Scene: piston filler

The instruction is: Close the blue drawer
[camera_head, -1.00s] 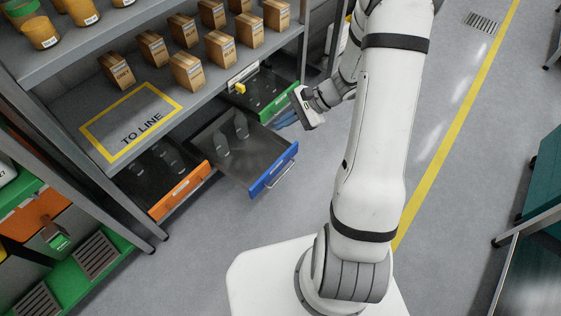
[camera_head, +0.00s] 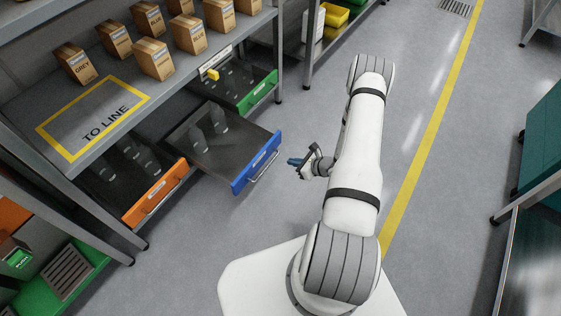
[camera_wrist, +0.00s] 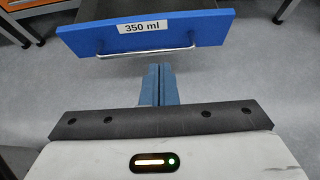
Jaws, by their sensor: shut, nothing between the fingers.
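The blue drawer (camera_head: 256,162) stands pulled out from under the shelf in the head view, farther out than the drawers beside it. It holds grey bottle-like shapes. Its blue front (camera_wrist: 190,33) fills the top of the wrist view, with a "350 ml" label and a metal bar handle (camera_wrist: 146,52). My gripper (camera_head: 293,162) is to the right of the drawer front, apart from it. In the wrist view its blue fingers (camera_wrist: 159,68) are shut and empty, pointing at the drawer front just below the handle, seemingly without touching it.
An orange drawer (camera_head: 155,193) is at the left and a green drawer (camera_head: 258,93) at the right, both under the shelf. Several cardboard boxes (camera_head: 153,60) stand on the shelf, beside a yellow "TO LINE" frame (camera_head: 44,132). Clear floor lies before the drawers.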

